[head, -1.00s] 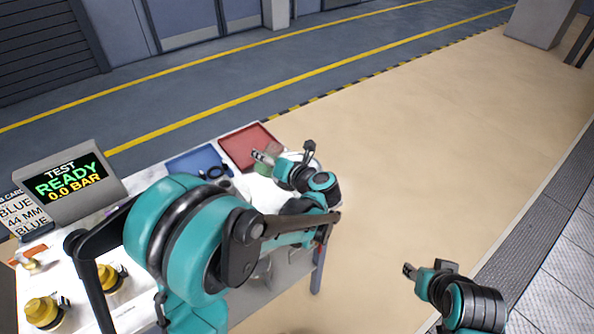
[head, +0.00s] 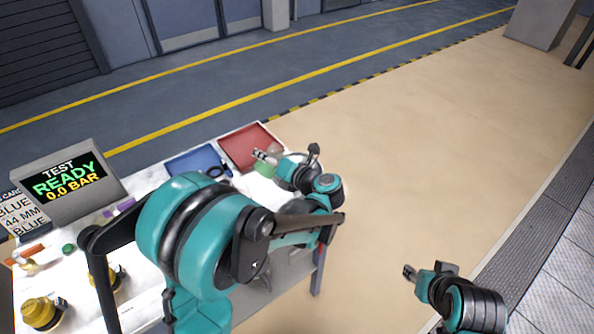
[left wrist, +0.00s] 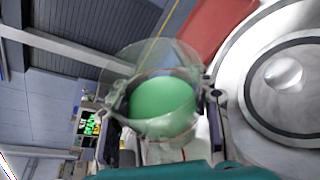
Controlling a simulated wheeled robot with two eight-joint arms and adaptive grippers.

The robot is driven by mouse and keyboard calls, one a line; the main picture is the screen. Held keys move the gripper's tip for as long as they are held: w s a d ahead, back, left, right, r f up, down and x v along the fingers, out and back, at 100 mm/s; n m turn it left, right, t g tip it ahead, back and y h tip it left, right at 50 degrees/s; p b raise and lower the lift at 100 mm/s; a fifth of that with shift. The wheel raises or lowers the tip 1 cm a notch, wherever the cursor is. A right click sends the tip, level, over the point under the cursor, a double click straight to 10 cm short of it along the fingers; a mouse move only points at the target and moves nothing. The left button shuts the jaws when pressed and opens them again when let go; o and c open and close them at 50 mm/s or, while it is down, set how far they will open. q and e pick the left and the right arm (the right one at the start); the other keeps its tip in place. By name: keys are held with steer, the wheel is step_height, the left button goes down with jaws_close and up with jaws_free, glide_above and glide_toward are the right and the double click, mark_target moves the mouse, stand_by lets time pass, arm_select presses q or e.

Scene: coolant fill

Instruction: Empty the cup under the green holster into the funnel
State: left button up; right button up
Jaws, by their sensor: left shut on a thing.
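My left gripper (head: 260,155) is shut on a clear cup (head: 264,169) with green liquid, in front of the red tray in the head view. In the left wrist view the cup (left wrist: 165,100) sits between the two fingers, its wide clear rim showing and green liquid inside. I cannot tell how far it is tilted. A large pale round thing with a dark ring (left wrist: 240,75) is right beside the cup there; I cannot tell if it is the funnel. The green holster is not clearly seen. My right gripper (head: 409,272) is over the floor, away from the table.
A red tray (head: 236,141) and a blue tray (head: 182,165) lie at the table's back. A grey test display (head: 70,178) stands at the left. Yellow-topped fittings (head: 42,311), a small green piece (head: 68,249) and a purple piece (head: 125,206) lie nearby. My left arm hides the table's middle.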

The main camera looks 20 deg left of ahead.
arm_select(q)
steer(key=shift+f+m+y+b, duration=0.3)
steer(key=shift+m+b, duration=0.15)
steer(key=shift+m, duration=0.15)
stand_by(0.4)
steer(key=shift+r+m+y, duration=0.4)
steer(key=shift+r+m, duration=0.05)
steer(key=shift+m, duration=0.15)
stand_by(0.8)
steer(key=shift+f+m+y+b, duration=0.3)
steer(key=shift+m+b, duration=0.3)
steer(key=shift+m, duration=0.1)
stand_by(0.7)
steer(key=shift+w+d+r+m+y+b, duration=0.3)
steer(key=shift+w+d+r+m+y, duration=0.1)
steer(key=shift+w+d+r+m, duration=0.25)
stand_by(0.6)
steer(key=shift+f+m+b, duration=0.5)
steer(key=shift+m+b, duration=0.35)
steer(key=shift+b, duration=0.1)
stand_by(0.4)
